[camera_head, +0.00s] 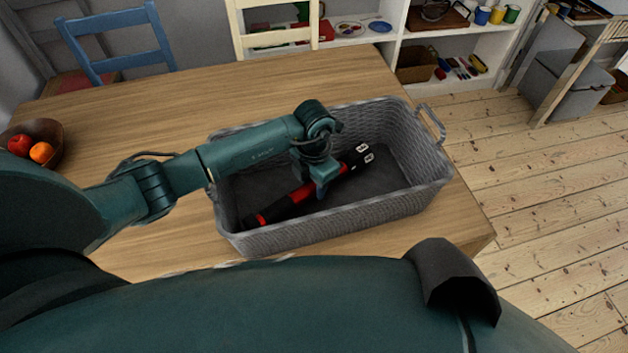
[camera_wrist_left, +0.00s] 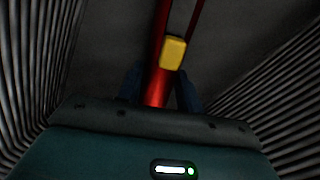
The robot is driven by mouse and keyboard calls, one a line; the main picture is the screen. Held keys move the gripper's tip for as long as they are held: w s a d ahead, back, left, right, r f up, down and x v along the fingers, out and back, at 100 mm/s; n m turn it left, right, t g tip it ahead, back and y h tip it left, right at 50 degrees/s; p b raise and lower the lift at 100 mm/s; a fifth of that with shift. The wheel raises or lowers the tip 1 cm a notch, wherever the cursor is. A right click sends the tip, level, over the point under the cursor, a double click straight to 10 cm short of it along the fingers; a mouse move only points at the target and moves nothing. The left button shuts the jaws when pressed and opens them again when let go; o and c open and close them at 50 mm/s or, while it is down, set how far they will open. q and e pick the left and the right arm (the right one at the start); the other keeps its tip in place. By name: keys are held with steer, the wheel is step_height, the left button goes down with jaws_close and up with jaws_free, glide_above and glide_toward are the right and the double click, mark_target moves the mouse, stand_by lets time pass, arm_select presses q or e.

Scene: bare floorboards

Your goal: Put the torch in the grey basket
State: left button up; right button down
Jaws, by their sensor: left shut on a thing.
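The torch (camera_head: 282,208), red and black, is inside the grey basket (camera_head: 345,222), slanting from the lower left to the upper right of it. My left gripper (camera_head: 320,188) reaches down into the basket and is shut on the torch near its middle. In the left wrist view the red torch body (camera_wrist_left: 157,88) runs between the two fingers, with a yellow button on it. I cannot tell whether the torch touches the basket floor. My right gripper is not in view.
The basket stands on a wooden table (camera_head: 140,115) near its right end. A bowl of fruit (camera_head: 52,158) is at the far left. A blue chair (camera_head: 118,45) and a cream chair (camera_head: 275,38) stand behind. Bare floorboards (camera_head: 540,190) lie to the right.

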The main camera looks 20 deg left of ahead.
arm_select(q)
steer(key=shift+r, duration=0.1)
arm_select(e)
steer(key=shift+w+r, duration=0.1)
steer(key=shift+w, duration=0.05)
arm_select(q)
steer(key=o, duration=0.7)
steer(key=shift+f, duration=0.2)
steer(key=o, duration=0.4)
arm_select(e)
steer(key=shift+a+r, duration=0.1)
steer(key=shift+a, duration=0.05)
arm_select(q)
steer(key=shift+r, duration=0.1)
